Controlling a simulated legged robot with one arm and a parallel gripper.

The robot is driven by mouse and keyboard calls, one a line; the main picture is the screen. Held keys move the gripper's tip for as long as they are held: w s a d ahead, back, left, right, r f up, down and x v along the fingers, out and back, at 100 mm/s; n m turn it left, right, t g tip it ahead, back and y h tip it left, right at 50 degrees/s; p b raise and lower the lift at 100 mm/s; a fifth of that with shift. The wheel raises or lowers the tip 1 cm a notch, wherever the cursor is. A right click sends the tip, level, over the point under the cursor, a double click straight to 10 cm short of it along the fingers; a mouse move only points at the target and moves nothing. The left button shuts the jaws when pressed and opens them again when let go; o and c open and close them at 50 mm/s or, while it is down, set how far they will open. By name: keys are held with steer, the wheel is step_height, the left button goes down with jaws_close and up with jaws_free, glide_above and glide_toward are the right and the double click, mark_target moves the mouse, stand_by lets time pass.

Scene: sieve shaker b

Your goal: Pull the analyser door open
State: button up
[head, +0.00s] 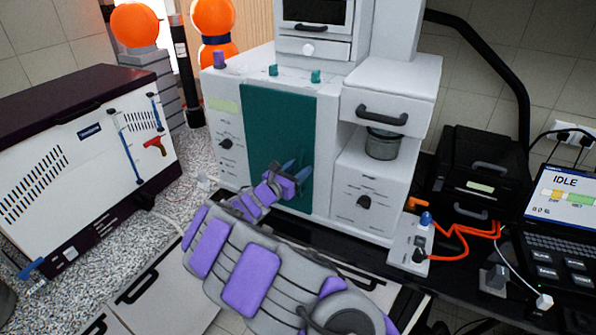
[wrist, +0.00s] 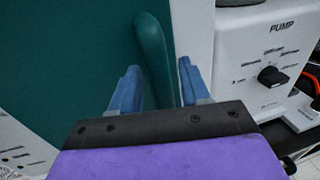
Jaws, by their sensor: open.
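The analyser (head: 327,195) is a white cabinet with a green door (head: 270,125) on its front, which looks closed. In the wrist view the door (wrist: 70,60) fills the left side, and its green upright handle (wrist: 153,55) stands near the door's right edge. My gripper (head: 296,168) is in front of the lower right part of the door. In the wrist view its blue fingers (wrist: 158,82) are open, one on each side of the handle's lower part. I cannot tell whether either finger touches it. The handle is hidden behind my gripper in the head view.
A drawer (head: 385,108) with a black handle and a metal cup (head: 381,145) are right of the door. A white instrument (head: 85,150) stands left. A black box (head: 480,175), orange cables and a laptop (head: 560,220) are on the right.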

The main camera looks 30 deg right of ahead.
steer(key=shift+w+d, duration=0.1)
steer(key=shift+d, duration=0.05)
steer(key=shift+a, duration=0.2)
steer(key=shift+c, duration=0.6)
steer(key=shift+r, duration=0.1)
jaws_close()
